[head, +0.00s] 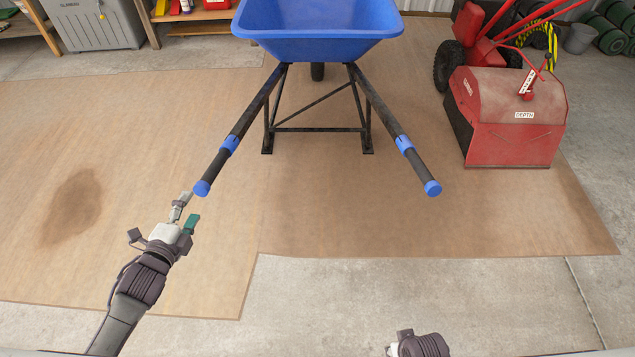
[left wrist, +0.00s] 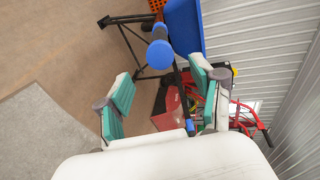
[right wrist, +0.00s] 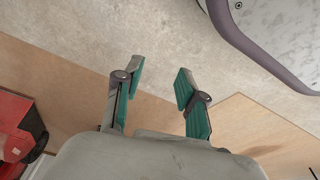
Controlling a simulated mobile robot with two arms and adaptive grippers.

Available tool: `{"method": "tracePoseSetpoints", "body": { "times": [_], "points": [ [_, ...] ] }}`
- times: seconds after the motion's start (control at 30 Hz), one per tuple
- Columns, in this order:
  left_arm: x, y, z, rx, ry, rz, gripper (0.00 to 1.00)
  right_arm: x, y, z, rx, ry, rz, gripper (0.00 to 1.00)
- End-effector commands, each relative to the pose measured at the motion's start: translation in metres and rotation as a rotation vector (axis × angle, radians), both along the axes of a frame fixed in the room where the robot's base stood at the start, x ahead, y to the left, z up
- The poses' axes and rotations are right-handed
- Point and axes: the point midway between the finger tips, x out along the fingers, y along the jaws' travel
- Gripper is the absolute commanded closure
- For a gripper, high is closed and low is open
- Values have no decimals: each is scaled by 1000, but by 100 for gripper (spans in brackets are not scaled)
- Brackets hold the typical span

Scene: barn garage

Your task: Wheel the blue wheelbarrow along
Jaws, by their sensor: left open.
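The blue wheelbarrow (head: 318,42) stands ahead of me, its two black handles pointing toward me. The left handle (head: 230,145) and the right handle (head: 407,148) each have a blue band and a blue end cap. My left gripper (head: 188,208) is open and empty, just short of the left handle's end cap. In the left wrist view that end cap (left wrist: 160,54) shows beyond the open green-padded fingers (left wrist: 160,95). My right gripper (right wrist: 160,85) is open and empty in the right wrist view, over the floor; in the head view only part of its wrist shows at the bottom edge.
A grey bin (head: 93,22) and shelving are at the back left. Brown floor boards (head: 130,130), with a dark stain, lie on concrete. The floor between me and the handles is clear.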

Motion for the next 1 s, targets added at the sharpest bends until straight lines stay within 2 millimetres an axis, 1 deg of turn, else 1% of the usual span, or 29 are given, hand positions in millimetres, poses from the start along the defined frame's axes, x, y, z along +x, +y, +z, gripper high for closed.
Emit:
{"method": "tracePoseSetpoints", "body": {
  "times": [0.2,0.57,0.8,1.0],
  "points": [
    [12,-1,-5,0,0,1,33,11,1,23,2,-18,-3,60],
    [30,-4,-8,-1,-1,0,33,22,2,65,3,-40,-7,60],
    [55,-7,-14,0,-1,1,33,24,2,94,4,-54,-9,60],
    [73,-10,-18,0,-1,1,33,24,1,118,4,-69,-12,60]
  ]
}}
